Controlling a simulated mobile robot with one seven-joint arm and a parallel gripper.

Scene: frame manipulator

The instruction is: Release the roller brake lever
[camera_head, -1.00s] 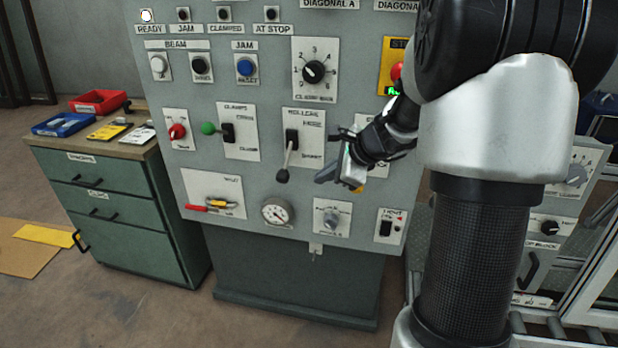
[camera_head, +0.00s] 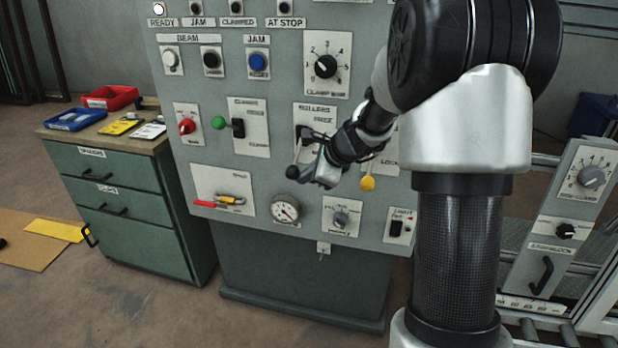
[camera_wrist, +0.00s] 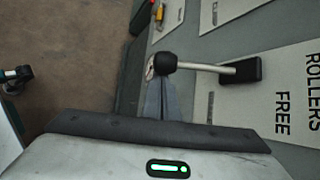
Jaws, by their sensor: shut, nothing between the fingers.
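The roller brake lever is a pale rod with a black knob (camera_head: 292,172), slanting down from its slot under the "ROLLERS" and "FREE" labels on the grey control panel. In the wrist view its black knob (camera_wrist: 168,63) is at top centre, with the rod running right to a black slot block (camera_wrist: 250,70). My gripper (camera_head: 316,178) is beside the knob, on its right. In the wrist view the shut fingers (camera_wrist: 162,95) point at the knob, very close to it. I cannot tell whether they touch. They hold nothing, and my gripper hides the plate's lower part.
A yellow-knobbed lever (camera_head: 367,183) hangs right of my gripper. A green-knobbed switch (camera_head: 219,123) and red knob (camera_head: 187,126) are left. A gauge (camera_head: 286,209) and dial (camera_head: 341,218) sit below. A green drawer cabinet (camera_head: 120,190) stands left.

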